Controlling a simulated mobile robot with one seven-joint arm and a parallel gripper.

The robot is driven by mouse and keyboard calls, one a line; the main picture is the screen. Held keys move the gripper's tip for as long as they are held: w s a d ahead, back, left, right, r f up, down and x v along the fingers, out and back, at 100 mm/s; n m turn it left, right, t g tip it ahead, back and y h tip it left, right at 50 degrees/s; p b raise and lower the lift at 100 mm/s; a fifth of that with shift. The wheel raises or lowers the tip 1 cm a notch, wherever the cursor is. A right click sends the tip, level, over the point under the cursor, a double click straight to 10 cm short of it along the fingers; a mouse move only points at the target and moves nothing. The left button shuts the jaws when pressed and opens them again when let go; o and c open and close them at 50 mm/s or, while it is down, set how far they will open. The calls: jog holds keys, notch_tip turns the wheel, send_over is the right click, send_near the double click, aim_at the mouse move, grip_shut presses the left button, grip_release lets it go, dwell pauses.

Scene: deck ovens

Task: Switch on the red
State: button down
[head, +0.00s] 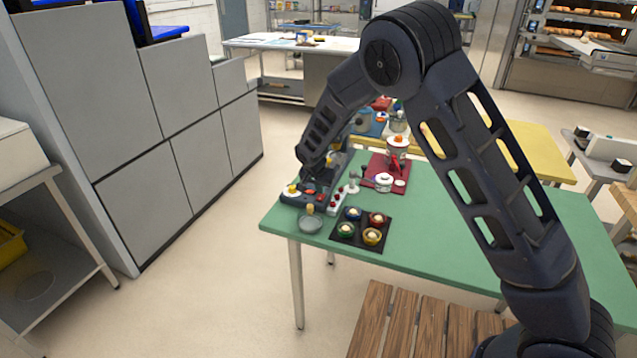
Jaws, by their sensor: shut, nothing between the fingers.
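A dark switch box (288,199) with small coloured knobs sits at the left corner of the green table. A small red part (310,191) shows on it, beside a yellow knob (292,189). A white strip with red buttons (335,203) lies just to its right. My arm reaches down from above, and my gripper (316,182) is shut and empty, low over the box. The arm and gripper hide the back of the box. Whether the gripper touches a switch, and how each switch is set, is too small to tell.
A grey bowl (311,224) stands at the table's front edge. A dark tray (346,241) holds several coloured cups to its right. A red mat (376,161) with jars lies behind. The green table (440,250) is clear towards the front right. A wooden slatted surface (400,325) is in front.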

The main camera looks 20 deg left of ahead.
jog(key=shift+w+f, duration=0.15)
jog(key=shift+f, duration=0.25)
jog(key=shift+w+f, duration=0.1)
jog(key=shift+f, duration=0.05)
dwell(0.5)
jog(key=shift+s+g, duration=0.3)
jog(key=shift+s, duration=0.65)
jog(key=s+v, duration=0.1)
jog(key=v, duration=1.3)
jog(key=shift+f, duration=0.15)
